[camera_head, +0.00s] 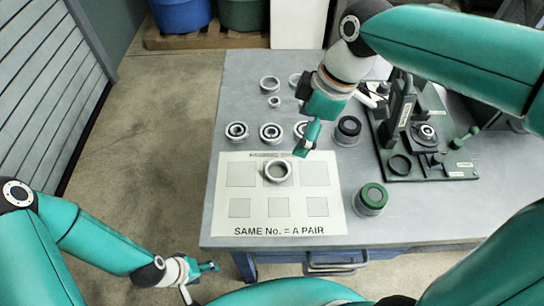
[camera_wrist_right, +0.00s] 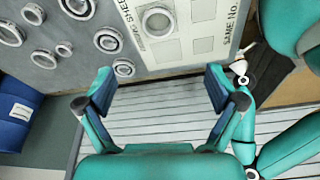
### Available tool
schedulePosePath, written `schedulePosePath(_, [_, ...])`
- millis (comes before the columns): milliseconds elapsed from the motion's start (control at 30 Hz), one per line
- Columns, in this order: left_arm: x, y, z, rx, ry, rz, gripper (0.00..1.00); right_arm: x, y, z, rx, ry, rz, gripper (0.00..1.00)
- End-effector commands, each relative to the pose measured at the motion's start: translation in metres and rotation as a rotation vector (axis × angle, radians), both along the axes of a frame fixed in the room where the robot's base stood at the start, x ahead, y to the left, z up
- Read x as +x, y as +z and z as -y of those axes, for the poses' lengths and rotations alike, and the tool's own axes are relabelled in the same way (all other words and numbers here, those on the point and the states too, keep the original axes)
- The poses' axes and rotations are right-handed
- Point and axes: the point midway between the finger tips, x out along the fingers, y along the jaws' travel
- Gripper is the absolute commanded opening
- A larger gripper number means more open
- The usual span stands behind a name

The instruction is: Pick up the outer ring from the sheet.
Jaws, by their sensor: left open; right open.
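The outer ring (camera_head: 277,180) is a light grey metal ring lying flat on the white sheet (camera_head: 228,226), over the middle of its upper row of printed squares. The ring also shows at the top of the right wrist view (camera_wrist_right: 144,24), beyond my fingers. My right gripper (camera_head: 306,142) is above the table near the sheet's top edge, up and right of the ring in the head view. In the right wrist view (camera_wrist_right: 158,80) its fingers are wide apart with nothing between them. My left gripper (camera_head: 208,267) is open and empty, off the table's front left corner.
Several bearings and rings, including a bearing (camera_head: 237,131), lie behind the sheet. A dark-topped pot (camera_head: 348,129) and a green-topped pot (camera_head: 371,197) stand right of it. The sheet around the ring is clear.

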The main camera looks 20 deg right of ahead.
Motion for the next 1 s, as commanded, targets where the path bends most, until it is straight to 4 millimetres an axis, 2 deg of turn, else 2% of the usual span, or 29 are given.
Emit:
schedulePosePath(500, [0.0, 0.0, 0.0, 0.0, 0.0, 0.0, 0.61, 0.012, -0.093, -0.025, -0.001, 0.006, -0.006, 0.93])
schedulePosePath(833, [0.0, 0.003, 0.0, 0.0, 0.0, 0.0, 0.61, 0.016, -0.116, -0.03, -0.001, 0.005, -0.005, 0.93])
schedulePosePath(1000, [0.0, 0.01, 0.0, 0.0, 0.0, 0.0, 0.61, 0.022, -0.138, -0.034, 0.0, 0.005, -0.008, 0.93])
